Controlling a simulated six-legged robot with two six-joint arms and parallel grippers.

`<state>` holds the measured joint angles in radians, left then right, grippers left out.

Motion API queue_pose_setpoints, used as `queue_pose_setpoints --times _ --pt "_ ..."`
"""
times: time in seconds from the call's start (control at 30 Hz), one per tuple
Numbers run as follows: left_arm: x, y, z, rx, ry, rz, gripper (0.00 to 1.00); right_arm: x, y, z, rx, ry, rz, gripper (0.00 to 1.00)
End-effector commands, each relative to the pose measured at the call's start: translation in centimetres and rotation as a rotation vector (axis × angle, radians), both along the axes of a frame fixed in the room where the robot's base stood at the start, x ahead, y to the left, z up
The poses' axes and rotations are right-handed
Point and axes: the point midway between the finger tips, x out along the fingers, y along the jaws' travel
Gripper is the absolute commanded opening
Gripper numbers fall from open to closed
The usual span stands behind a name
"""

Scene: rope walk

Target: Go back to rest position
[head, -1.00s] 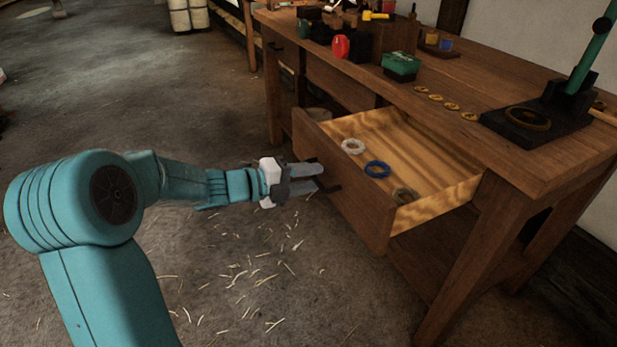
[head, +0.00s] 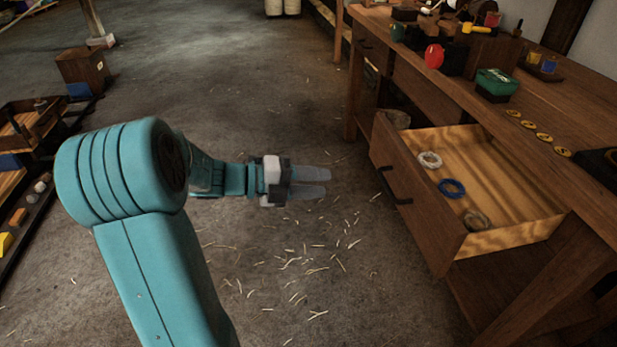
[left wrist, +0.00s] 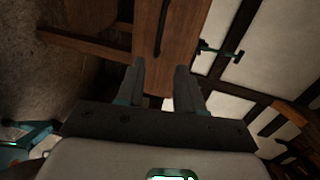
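My left gripper (head: 310,182) is open and empty over the floor, to the left of the open drawer (head: 420,203) and apart from its dark handle (head: 392,186). In the left wrist view the two fingers (left wrist: 160,85) stand apart with nothing between them, and the drawer's wooden front shows beyond. The drawer is pulled out of the workbench (head: 590,110). In it lie a white ring (head: 430,159), a blue ring (head: 452,188) and a brownish ring (head: 477,219). My right gripper is not in view.
On the bench top are a green box (head: 496,83), a red item (head: 434,56) and several yellow discs (head: 528,125). At the left are a low rack (head: 40,205) with trays and a wooden box (head: 84,68). The floor (head: 240,95) between is clear apart from scattered straw.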

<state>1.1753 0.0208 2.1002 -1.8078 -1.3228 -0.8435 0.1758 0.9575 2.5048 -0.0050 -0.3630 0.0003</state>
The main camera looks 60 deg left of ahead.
Motion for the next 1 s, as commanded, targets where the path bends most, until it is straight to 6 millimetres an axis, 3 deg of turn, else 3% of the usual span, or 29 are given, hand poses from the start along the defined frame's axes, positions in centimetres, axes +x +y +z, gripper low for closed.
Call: queue_pose_setpoints --times 0.2,0.73,0.87,0.97,1.0 --pt "-1.2 0.5 0.3 0.001 0.0 0.0 0.37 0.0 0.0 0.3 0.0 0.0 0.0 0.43" --pt "-1.0 0.4 0.1 -0.009 0.001 0.002 0.37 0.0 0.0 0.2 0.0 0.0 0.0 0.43" --pt "2.2 -0.1 -1.8 -0.176 0.014 0.068 0.37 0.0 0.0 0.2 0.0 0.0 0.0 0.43" --pt "7.1 -1.9 -6.2 -0.482 0.105 0.194 0.37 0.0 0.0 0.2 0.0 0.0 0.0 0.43" --pt "8.9 -3.3 -8.7 -0.622 0.176 0.256 0.37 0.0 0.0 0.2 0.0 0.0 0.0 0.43"
